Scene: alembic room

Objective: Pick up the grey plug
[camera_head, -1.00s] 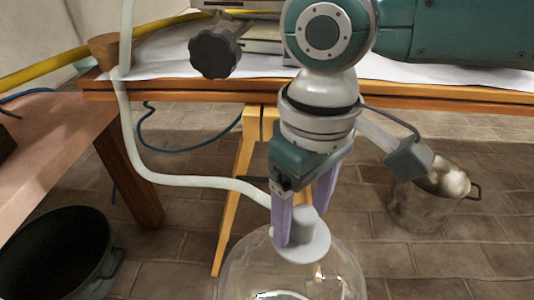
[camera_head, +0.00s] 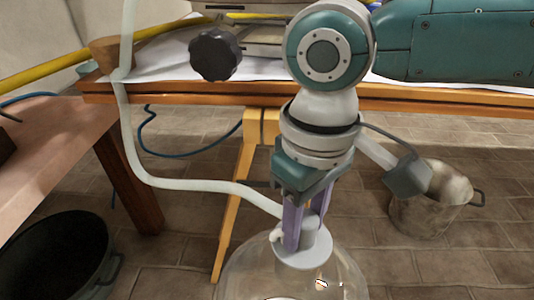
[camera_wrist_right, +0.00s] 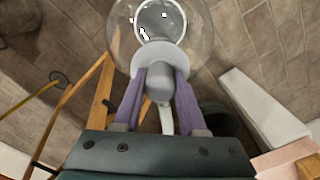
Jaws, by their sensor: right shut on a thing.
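The grey plug (camera_head: 310,243) is a short cylinder above a pale round flange, at the top of a clear glass vessel (camera_head: 245,275). The plug also shows in the wrist view (camera_wrist_right: 159,82), between the purple fingers. My right gripper (camera_head: 303,232) points down from above and is shut on the plug; it also shows in the wrist view (camera_wrist_right: 158,74). The flange still appears to rest on the vessel's top; I see no clear gap. The fingers partly hide the plug. My left gripper is not in view.
A pale hose (camera_head: 180,184) runs down from the left to beside the plug. A wooden table (camera_head: 410,104) stands behind, with a yellow trestle (camera_head: 238,190) below. A metal pot (camera_head: 425,210) is on the floor at right, a black tub (camera_head: 50,255) at lower left.

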